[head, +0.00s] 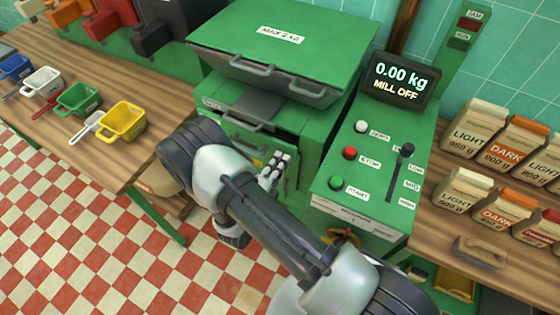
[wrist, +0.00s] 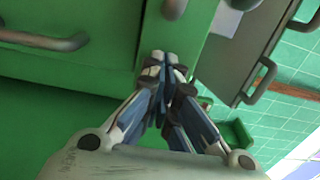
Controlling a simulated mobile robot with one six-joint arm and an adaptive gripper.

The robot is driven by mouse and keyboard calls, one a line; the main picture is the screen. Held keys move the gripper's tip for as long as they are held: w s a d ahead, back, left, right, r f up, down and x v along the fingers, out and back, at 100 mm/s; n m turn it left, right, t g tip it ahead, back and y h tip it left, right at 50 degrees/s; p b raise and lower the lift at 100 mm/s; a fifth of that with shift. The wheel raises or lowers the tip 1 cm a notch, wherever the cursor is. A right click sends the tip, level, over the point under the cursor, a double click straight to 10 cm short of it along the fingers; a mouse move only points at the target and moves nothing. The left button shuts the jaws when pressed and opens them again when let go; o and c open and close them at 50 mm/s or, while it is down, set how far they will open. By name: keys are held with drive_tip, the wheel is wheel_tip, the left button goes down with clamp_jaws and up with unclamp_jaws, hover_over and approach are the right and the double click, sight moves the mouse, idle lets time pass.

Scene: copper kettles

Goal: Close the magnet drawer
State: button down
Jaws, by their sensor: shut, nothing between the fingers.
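A green drawer front with a grey handle (head: 245,122) sits below the mill's lid in the head view. I take it for the magnet drawer, but its small label is not readable. A dark gap shows near its right end, so it looks partly out; how far I cannot tell. My gripper (head: 277,163) is shut and empty in front of the mill, by the right part of this front. In the wrist view my closed fingertips (wrist: 165,62) point at a green panel (wrist: 105,65) with a grey handle (wrist: 40,40) at left. Contact is unclear. My arm hides the lower mill front.
The mill lid (head: 285,45) marked MAX 2 kg has a handle. The control console (head: 370,180) with buttons, a lever and a display reading 0.00 kg, MILL OFF, stands to the right. Coloured scoops (head: 122,120) are on the left bench, paper bags (head: 475,128) on the right.

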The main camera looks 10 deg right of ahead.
sight(284, 153)
idle(0.3)
drive_tip(key=x, duration=0.4)
drive_tip(key=shift+w+d, duration=0.3)
drive_tip(key=shift+r, duration=0.1)
